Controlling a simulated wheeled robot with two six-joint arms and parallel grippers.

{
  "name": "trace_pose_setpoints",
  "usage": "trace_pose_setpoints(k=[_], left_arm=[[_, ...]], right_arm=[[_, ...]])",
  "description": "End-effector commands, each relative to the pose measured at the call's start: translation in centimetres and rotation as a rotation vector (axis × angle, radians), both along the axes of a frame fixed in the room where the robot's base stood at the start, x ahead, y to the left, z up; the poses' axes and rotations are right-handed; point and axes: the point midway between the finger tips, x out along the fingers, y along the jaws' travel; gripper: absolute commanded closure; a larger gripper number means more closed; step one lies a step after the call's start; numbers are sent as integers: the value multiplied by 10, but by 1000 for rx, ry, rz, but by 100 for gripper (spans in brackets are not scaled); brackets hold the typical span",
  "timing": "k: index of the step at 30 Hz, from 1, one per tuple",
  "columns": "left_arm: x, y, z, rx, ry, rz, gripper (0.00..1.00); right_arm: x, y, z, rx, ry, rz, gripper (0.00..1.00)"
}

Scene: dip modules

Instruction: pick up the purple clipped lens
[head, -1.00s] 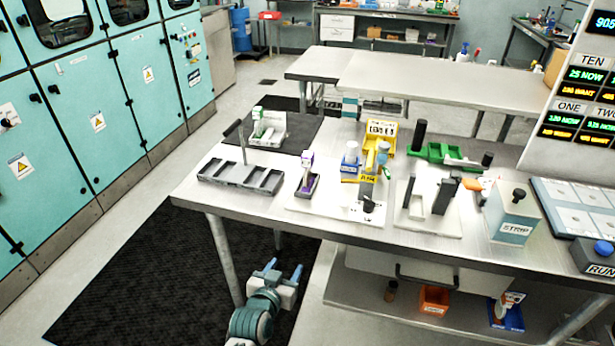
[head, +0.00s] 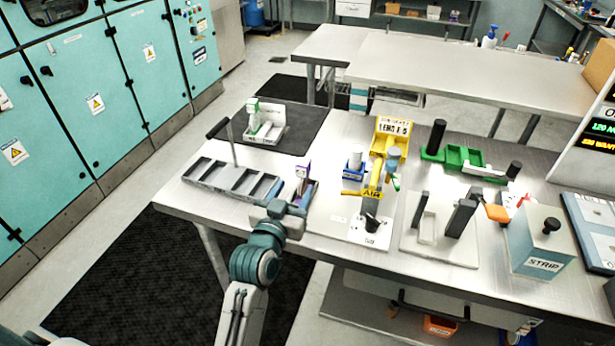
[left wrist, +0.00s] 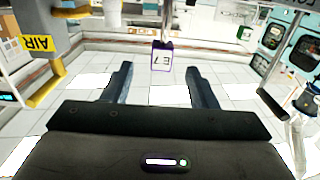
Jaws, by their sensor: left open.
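The purple clipped lens (head: 303,169) stands upright near the front edge of the table, in a small dark holder with purple edges; my gripper partly hides its lower part and the holder. In the left wrist view a purple-framed piece marked "E7" (left wrist: 162,56) shows ahead of the fingers, centred between them and apart from both. My left gripper (head: 293,204) is just in front of the lens at table-edge height. It is open and empty, and its two fingers (left wrist: 161,80) are spread in the left wrist view. My right gripper is not in view.
A grey compartment tray (head: 232,181) with an upright rod is left of the lens. A yellow "AIR" stand (head: 377,180) is close on the right. A "STRIP" box (head: 541,248) stands at front right.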

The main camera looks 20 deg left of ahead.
Motion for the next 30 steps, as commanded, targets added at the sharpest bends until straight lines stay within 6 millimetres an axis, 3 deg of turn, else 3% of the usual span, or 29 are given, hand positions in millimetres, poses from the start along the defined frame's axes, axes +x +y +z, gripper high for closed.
trace_pose_setpoints(k=[3, 9, 16, 21, 29, 30], left_arm=[[21, -1, 3, 3, 0, 0, 47], [38, -1, 2, 1, 0, 0, 47], [69, 0, 14, 2, 0, 0, 47], [87, 0, 10, 2, 1, 1, 47], [89, 0, 7, 1, 1, 1, 47], [89, 0, 7, 1, 1, 1, 51]], right_arm=[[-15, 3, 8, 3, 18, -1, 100], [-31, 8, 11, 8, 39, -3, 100], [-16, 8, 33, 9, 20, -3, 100], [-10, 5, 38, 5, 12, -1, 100], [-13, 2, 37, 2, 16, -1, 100], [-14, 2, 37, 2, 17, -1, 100]])
